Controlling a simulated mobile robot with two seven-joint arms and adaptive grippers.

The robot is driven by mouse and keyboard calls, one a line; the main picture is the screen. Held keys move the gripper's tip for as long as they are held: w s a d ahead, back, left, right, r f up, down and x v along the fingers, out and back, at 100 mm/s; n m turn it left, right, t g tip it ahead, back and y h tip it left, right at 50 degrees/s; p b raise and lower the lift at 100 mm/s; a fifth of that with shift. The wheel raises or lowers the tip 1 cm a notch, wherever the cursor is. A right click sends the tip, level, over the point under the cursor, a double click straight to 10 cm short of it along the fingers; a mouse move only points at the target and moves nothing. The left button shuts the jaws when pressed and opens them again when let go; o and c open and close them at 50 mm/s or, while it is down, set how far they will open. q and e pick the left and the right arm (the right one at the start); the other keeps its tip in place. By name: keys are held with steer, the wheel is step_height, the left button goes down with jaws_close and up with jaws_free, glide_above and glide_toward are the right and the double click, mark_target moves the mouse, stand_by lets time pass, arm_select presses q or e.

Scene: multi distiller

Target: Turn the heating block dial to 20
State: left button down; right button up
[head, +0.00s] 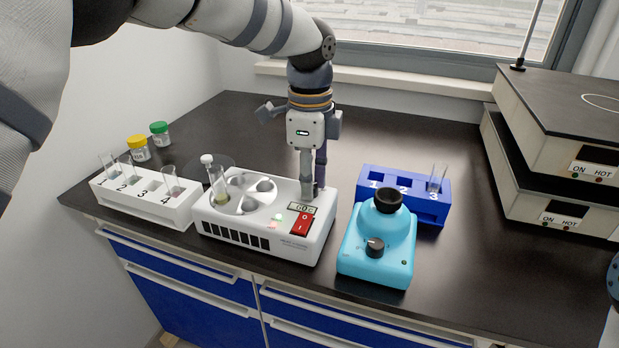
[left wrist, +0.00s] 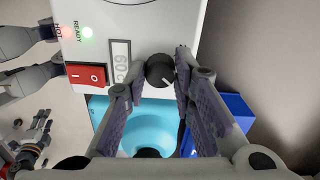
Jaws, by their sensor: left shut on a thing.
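The white heating block (head: 262,222) stands near the front edge of the bench. Its small display (head: 302,208) seems to read about 60 and sits above a red switch (head: 302,225). My left gripper (head: 313,190) reaches down to the block's right end. In the left wrist view, the black dial (left wrist: 160,70) with a white pointer mark sits between the fingertips of my left gripper (left wrist: 160,74), which are shut on its sides. Fingers hide the dial in the head view. My right gripper is not visible.
A cyan mixer (head: 378,245) and a blue tube rack (head: 432,205) stand close to the right of the block. A white tube rack (head: 145,200) stands to the left. Stacked hot plates (head: 560,140) are at the far right. A tube (head: 214,178) stands in the block.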

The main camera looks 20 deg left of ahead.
arm_select(q)
steer(key=n, duration=0.3)
steer(key=shift+r+p, duration=0.1)
steer(key=shift+p, duration=0.25)
steer(key=n, duration=0.4)
steer(key=shift+n, duration=0.4)
steer(key=n, duration=0.4)
steer(key=shift+p, duration=0.4)
steer(key=shift+n, duration=2.5)
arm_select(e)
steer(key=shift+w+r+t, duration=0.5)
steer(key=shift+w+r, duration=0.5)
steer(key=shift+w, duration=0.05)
arm_select(q)
steer(key=c, duration=1.3)
jaws_free()
